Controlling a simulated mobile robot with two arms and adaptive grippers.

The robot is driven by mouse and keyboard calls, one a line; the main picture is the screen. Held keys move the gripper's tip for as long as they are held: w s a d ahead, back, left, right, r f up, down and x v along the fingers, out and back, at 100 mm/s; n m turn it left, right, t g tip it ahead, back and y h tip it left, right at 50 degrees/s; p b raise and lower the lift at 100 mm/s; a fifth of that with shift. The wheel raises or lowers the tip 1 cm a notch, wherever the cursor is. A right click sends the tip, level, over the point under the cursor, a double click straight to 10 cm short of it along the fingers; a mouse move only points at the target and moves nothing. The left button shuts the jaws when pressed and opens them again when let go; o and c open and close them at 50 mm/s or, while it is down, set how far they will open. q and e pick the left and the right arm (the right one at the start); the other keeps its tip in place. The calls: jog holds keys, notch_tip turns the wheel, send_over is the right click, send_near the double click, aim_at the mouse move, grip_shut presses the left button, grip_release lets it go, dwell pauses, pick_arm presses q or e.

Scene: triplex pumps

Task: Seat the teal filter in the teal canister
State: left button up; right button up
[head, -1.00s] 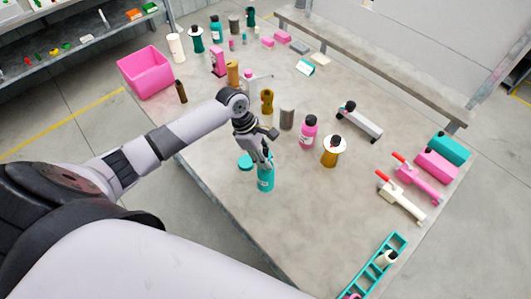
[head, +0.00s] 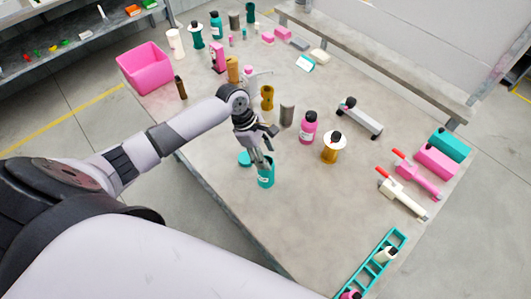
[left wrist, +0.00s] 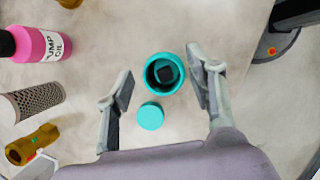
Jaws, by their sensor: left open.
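The teal canister (head: 265,179) stands upright and open on the table, with a pale label on its side. In the left wrist view I look down into the canister (left wrist: 165,90). A dark, square-topped piece (left wrist: 166,73) sits inside it, within a teal ring; this seems to be the teal filter, but its body and depth are hidden. My left gripper (head: 262,151) is above the canister. In the wrist view the left gripper (left wrist: 160,78) is open, its fingers on either side of the canister mouth and apart from it. My right gripper is not in view.
A teal round lid (head: 245,158) lies beside the canister. A pink bottle (head: 308,128), a grey perforated cylinder (head: 287,115) and a yellow-and-white spool-like part (head: 331,147) stand nearby. A teal rack (head: 366,270) lies at the front edge.

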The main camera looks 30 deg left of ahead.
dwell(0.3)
pick_arm(q)
jog(key=shift+a, duration=0.2)
jog(key=a, duration=0.1)
jog(key=a+p, duration=0.1)
jog(key=a, duration=0.1)
jog(key=shift+s+a, duration=0.2)
jog(key=shift+s, duration=0.2)
